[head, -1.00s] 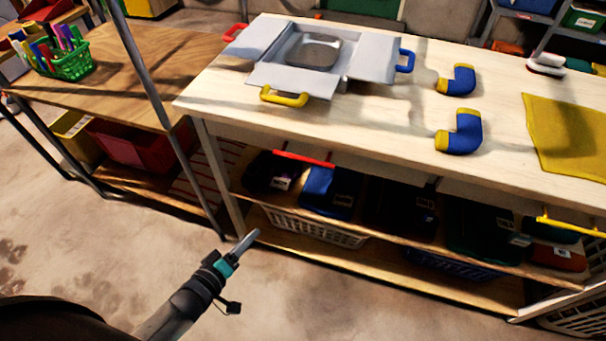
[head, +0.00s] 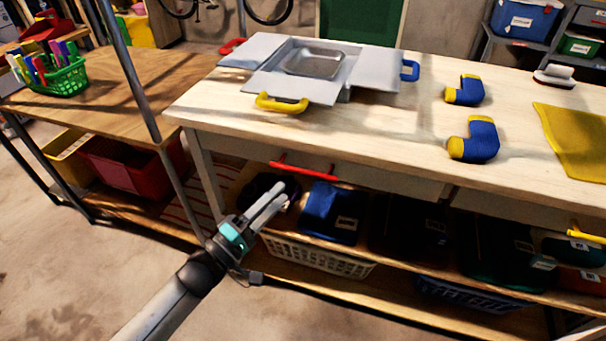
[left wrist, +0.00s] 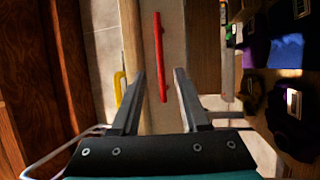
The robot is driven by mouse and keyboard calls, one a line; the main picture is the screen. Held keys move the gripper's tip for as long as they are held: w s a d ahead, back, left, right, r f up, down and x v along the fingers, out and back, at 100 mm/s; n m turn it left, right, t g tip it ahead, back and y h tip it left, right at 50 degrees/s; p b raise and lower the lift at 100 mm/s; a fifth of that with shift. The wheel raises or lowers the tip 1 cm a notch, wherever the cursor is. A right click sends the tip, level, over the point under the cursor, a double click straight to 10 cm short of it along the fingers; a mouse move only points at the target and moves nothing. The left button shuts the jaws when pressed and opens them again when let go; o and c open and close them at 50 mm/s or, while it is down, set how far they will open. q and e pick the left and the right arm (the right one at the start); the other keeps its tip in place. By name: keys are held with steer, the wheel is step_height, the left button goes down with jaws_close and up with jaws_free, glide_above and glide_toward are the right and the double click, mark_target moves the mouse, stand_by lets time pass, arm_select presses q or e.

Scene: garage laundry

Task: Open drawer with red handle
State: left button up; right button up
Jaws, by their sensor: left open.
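The red handle (head: 302,170) is a thin bar on the front of a drawer (head: 345,176) under the pale wooden tabletop. The drawer looks shut. My left gripper (head: 276,195) is open and empty, just below and in front of the left end of the red handle, and apart from it. In the left wrist view the red handle (left wrist: 160,57) stands upright in the picture, beyond my open fingers (left wrist: 156,80) and lined up with the gap between them. My right gripper is not in view.
A shelf below the drawer holds several bins, among them a blue one (head: 331,212). A yellow handle (head: 585,233) is on the right. The tabletop (head: 390,130) carries a grey tray-like box (head: 322,65) and blue-yellow elbow pieces (head: 476,140). A wooden table (head: 110,95) stands left.

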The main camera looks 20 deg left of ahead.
mark_target(303, 170)
arm_select(q)
steer(key=b+x, duration=0.2)
steer(key=x, duration=0.6)
steer(key=shift+w+d, duration=0.15)
steer(key=shift+w, duration=0.15)
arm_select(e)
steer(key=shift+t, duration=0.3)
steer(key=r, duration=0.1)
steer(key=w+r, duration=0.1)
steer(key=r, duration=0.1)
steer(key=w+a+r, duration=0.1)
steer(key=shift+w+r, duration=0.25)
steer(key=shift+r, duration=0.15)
arm_select(q)
steer(key=shift+c, duration=0.2)
jaws_close()
